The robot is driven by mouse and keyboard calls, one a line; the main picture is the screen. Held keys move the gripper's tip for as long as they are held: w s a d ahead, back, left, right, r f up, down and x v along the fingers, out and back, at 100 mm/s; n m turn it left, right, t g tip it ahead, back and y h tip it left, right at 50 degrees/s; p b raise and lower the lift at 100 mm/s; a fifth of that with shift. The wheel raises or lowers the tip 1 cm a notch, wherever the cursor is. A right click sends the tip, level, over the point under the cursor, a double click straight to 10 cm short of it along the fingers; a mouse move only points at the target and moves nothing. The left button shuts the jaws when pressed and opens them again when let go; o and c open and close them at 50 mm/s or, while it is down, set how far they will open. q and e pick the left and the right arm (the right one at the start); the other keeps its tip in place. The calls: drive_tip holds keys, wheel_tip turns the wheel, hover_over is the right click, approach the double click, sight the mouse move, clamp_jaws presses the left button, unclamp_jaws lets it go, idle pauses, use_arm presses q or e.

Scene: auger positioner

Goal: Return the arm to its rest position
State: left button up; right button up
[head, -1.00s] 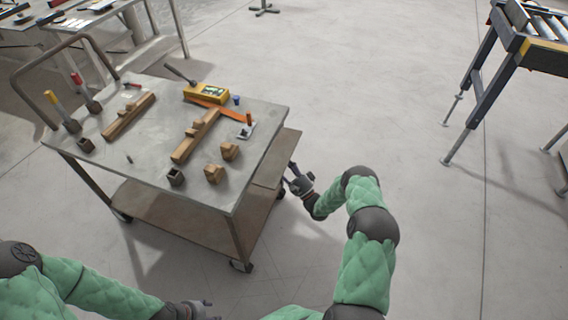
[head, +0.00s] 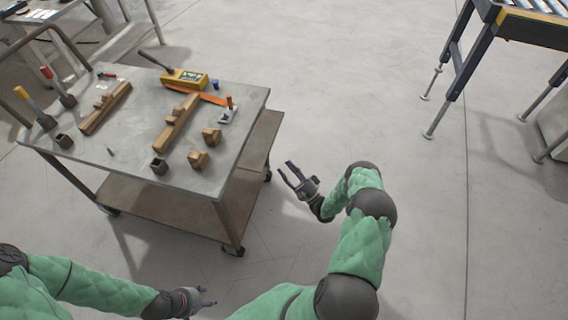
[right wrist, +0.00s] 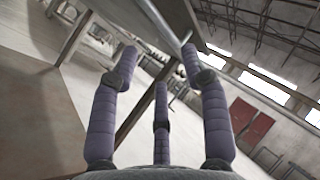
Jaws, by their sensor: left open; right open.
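My right gripper (head: 292,172) is open and empty in the head view, to the right of the metal cart (head: 207,180) and apart from it, over the floor. In the right wrist view its spread fingers (right wrist: 160,70) hold nothing, and the cart's underside and legs show beyond them. My left gripper (head: 206,297) is open at the bottom of the head view, in front of the cart, with nothing seen between its fingers. My right arm (head: 360,240) is bent at the elbow, with its forearm reaching left toward the cart side.
The cart top carries wooden blocks (head: 178,122), a yellow device (head: 184,79), small dark square cups (head: 159,166) and handled tools (head: 57,86). A roller conveyor (head: 500,30) stands at the upper right. The floor between cart and conveyor is clear.

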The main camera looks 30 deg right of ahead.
idle(0.5)
drive_tip(key=w+a+f+n+g+h+p, duration=0.35)
drive_tip(key=w+a+g, duration=0.35)
drive_tip(key=a, duration=0.3)
drive_tip(key=s+a+f+n+g, duration=0.1)
drive_tip(key=s+a+n+g, duration=0.25)
drive_tip(key=a, duration=0.25)
drive_tip(key=s+a+r+n+g+y+p, duration=0.1)
drive_tip(key=s+a+n+g, duration=0.3)
drive_tip(key=s, duration=0.9)
drive_tip(key=s+a+r+n+g+p, duration=0.3)
drive_tip(key=s+a+g, duration=0.5)
drive_tip(key=s, duration=0.5)
drive_tip(key=shift+a+n+y, duration=0.35)
drive_tip(key=shift+n, duration=0.45)
drive_tip(key=shift+w+g, duration=0.1)
drive_tip(key=shift+g, duration=0.15)
